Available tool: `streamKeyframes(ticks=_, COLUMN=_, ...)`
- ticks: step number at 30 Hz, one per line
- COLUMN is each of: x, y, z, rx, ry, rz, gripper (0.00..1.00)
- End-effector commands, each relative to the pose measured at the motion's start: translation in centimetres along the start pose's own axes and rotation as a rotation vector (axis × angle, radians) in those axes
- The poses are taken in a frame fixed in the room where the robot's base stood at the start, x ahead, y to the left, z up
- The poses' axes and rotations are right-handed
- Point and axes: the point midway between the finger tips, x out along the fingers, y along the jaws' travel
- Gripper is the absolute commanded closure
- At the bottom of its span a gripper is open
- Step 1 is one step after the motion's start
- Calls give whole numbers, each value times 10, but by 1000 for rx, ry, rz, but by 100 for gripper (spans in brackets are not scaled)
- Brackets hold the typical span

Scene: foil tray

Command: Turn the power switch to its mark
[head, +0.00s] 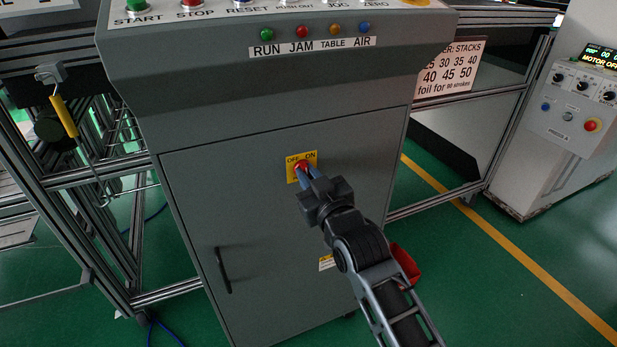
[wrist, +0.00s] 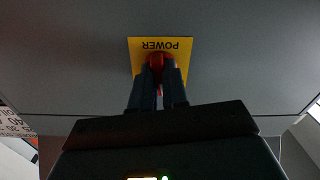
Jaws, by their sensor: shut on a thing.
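The red power switch (head: 301,165) sits on a yellow plate (head: 293,177) marked OFF and ON, on the grey cabinet door. My gripper (head: 306,172) reaches it from the lower right, with its fingers at the switch. In the wrist view the yellow plate (wrist: 180,58) reads POWER upside down. There the fingers of my gripper (wrist: 160,75) are closed on the red switch knob (wrist: 159,59), one on each side. The fingers hide much of the knob, so I cannot tell exactly which way it points.
A black door handle (head: 223,270) is at the lower left of the door. Indicator lights (head: 318,31) and buttons are above. A metal frame (head: 75,180) stands at left, and a white control box (head: 572,110) at right. A red object (head: 406,264) shows behind my arm.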

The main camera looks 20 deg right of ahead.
Motion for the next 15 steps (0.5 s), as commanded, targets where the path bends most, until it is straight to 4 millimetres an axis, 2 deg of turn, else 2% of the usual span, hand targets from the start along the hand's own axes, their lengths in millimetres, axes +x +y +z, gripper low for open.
streamKeyframes(ticks=15, x=0, y=1, z=-1, rx=-438, ry=2, rz=1, gripper=100)
